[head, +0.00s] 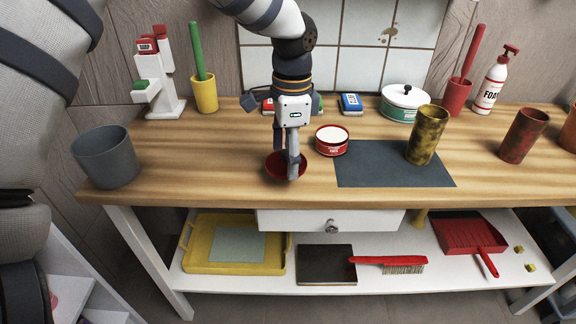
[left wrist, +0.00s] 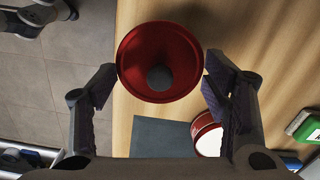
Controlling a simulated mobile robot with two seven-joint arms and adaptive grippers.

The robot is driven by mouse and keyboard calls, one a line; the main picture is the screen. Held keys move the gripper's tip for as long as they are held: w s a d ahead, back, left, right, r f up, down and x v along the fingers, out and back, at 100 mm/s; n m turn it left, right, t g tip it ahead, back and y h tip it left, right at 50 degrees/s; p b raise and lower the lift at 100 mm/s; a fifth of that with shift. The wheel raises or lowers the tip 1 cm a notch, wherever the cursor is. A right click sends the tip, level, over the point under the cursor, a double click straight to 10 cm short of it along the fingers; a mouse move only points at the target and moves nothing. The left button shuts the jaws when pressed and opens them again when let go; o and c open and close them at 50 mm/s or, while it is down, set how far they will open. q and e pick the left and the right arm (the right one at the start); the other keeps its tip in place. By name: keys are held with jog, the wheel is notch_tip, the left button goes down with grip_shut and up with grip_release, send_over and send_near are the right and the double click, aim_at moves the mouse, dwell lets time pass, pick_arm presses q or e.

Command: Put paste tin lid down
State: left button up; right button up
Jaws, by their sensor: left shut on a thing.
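The paste tin lid (head: 279,168) is a round dark red disc below my left gripper (head: 290,160), over the front of the wooden worktop. In the left wrist view the red lid (left wrist: 135,75) sits between the two fingers (left wrist: 160,85), with a dark round spot at its middle. My left gripper is shut on it. Whether the lid touches the wood is unclear. The open paste tin (head: 332,146), red with a pale top, stands behind and right of the lid; it also shows in the left wrist view (left wrist: 203,132). My right gripper is not identifiable.
A dark slate mat (head: 375,173) lies right of the lid, with a mottled yellow cup (head: 427,135) on it. A grey cup (head: 104,158) stands at the left end. Wood between grey cup and lid is clear. Small boxes (head: 351,104) and a white-lidded pot (head: 402,105) stand behind.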

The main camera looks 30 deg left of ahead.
aim_at(287, 160)
pick_arm(q)
jog(key=f, duration=0.3)
jog(key=shift+w+a+f, duration=0.1)
jog(key=shift+a+f, duration=0.15)
jog(key=shift+f, duration=0.1)
jog(key=shift+f, duration=0.2)
jog(key=o, duration=0.8)
jog(key=r, duration=1.2)
jog(key=shift+w+d+r, duration=0.1)
jog(key=shift+d+r, duration=0.1)
jog(key=shift+d, duration=0.05)
